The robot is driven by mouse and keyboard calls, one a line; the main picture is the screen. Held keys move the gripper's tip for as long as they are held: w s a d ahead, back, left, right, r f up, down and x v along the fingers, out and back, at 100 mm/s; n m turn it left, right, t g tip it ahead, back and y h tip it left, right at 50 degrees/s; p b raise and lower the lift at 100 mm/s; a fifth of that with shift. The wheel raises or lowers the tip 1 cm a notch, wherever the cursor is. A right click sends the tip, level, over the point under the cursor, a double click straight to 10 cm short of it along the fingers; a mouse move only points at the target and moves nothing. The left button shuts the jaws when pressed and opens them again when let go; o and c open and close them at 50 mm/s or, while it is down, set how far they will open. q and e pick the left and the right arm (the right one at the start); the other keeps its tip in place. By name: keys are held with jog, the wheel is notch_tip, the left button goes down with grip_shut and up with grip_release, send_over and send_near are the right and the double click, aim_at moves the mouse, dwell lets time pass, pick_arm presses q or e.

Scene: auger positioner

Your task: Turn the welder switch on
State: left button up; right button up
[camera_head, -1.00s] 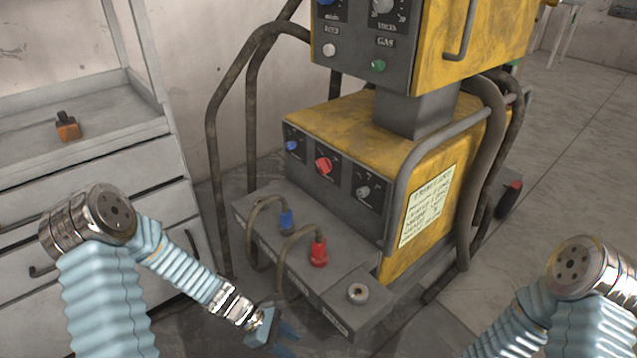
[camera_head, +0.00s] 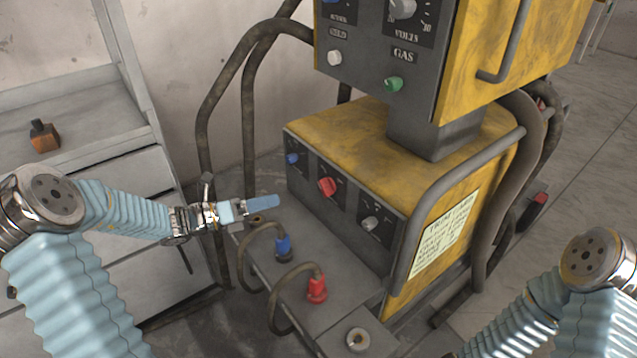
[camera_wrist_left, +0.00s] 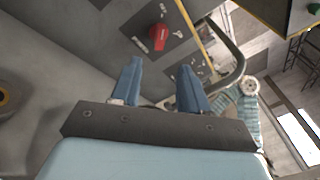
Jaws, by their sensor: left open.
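The yellow and grey welder (camera_head: 450,110) stands in the middle of the head view. Its lower front panel carries a red knob (camera_head: 327,187), a small blue knob (camera_head: 292,158) and a grey knob (camera_head: 370,223). I cannot tell from labels which one is the switch. The red knob also shows in the left wrist view (camera_wrist_left: 158,38), beyond my fingertips. My left gripper (camera_head: 264,202) is left of the lower panel, apart from the knobs. Its two blue fingers (camera_wrist_left: 160,68) are apart with nothing between them. My right arm shows at the lower right, its gripper out of view.
A grey ledge below the panel holds a blue plug (camera_head: 283,246) and a red plug (camera_head: 317,287) with looped cables. Thick hoses (camera_head: 205,110) rise behind my left gripper. A drawer cabinet (camera_head: 90,190) with a small orange-brown object (camera_head: 44,136) stands at left.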

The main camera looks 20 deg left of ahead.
aim_at(327, 187)
pick_arm(q)
jog(key=x, duration=1.2)
jog(key=shift+d, duration=0.2)
jog(key=shift+w, duration=0.1)
jog(key=shift+c, duration=0.3)
grip_shut()
